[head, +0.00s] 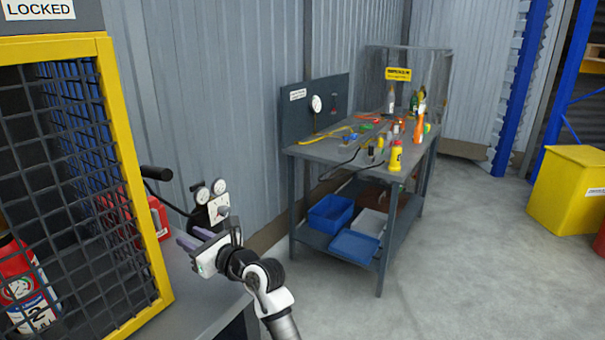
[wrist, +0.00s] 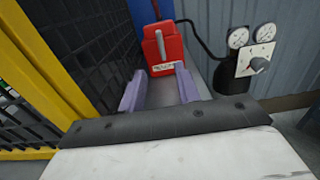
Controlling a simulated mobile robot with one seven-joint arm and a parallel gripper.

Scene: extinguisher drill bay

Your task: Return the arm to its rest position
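My gripper (head: 194,237) is over the grey bench at the lower middle of the head view, beside the yellow-framed cage. Its two purple fingers stand apart in the wrist view (wrist: 161,90), with nothing held between them. A red box-like thing with a grey handle (wrist: 160,50) is beyond the fingertips. Part of it shows behind the cage edge in the head view (head: 158,217). My arm reaches in from the bottom of the head view.
The yellow-framed mesh cage (head: 130,170) stands close on the left, with a red extinguisher (head: 18,290) inside. Two gauges and a valve block (head: 218,208) stand just behind my gripper. A cluttered workbench (head: 330,150) is farther back. Open floor (head: 470,270) lies right.

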